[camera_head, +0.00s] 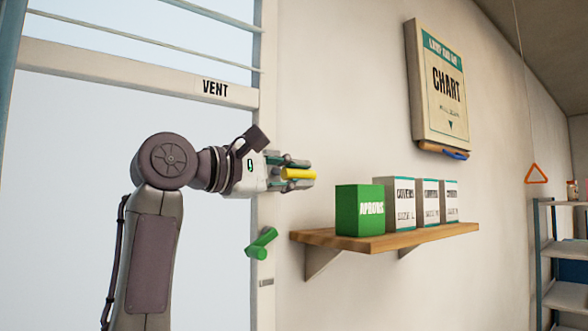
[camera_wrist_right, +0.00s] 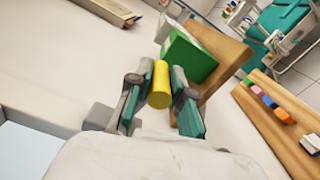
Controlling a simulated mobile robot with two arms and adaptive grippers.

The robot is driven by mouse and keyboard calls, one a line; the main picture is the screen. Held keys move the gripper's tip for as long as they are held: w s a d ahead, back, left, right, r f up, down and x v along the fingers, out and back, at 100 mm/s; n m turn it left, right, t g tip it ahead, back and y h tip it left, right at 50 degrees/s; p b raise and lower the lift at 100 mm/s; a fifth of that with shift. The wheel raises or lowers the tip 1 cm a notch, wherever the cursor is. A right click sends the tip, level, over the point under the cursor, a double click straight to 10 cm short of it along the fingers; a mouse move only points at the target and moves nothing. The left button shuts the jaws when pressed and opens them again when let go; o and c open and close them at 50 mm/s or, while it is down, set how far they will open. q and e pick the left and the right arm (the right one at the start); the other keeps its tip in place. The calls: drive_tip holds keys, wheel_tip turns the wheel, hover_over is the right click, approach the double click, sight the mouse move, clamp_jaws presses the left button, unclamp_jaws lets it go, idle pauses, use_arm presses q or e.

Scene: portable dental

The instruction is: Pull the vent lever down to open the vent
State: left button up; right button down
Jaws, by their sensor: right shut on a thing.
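My right gripper (camera_head: 291,173) is in front of the window frame's right side, below and right of the VENT label (camera_head: 215,89). Its fingers are shut on a yellow cylindrical handle (camera_head: 298,174), apparently the vent lever. The handle also shows between the fingers in the right wrist view (camera_wrist_right: 160,84). Where the handle joins its mount is hidden by the gripper. A green lever (camera_head: 262,242) sits lower on the same frame, apart from the gripper. My left gripper is in neither view.
A wooden shelf (camera_head: 388,240) on the wall to the right holds a green aprons box (camera_head: 360,210) and several white boxes. A chart (camera_head: 440,85) hangs above. An orange triangular pull (camera_head: 536,174) hangs farther right, near metal shelving (camera_head: 563,250).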

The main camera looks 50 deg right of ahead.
drive_tip(key=shift+f+m, duration=0.3)
drive_tip(key=shift+f, duration=0.05)
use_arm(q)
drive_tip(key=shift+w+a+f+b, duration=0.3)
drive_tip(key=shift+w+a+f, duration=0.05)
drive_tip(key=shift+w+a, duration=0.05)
use_arm(e)
drive_tip(key=shift+w+f, duration=0.15)
drive_tip(key=shift+f, duration=0.4)
drive_tip(key=c, duration=1.1)
unclamp_jaws()
drive_tip(key=shift+d, duration=0.1)
drive_tip(key=shift+o, duration=0.2)
drive_tip(key=shift+w, duration=0.1)
drive_tip(key=v, duration=1.2)
drive_tip(key=shift+d, duration=0.1)
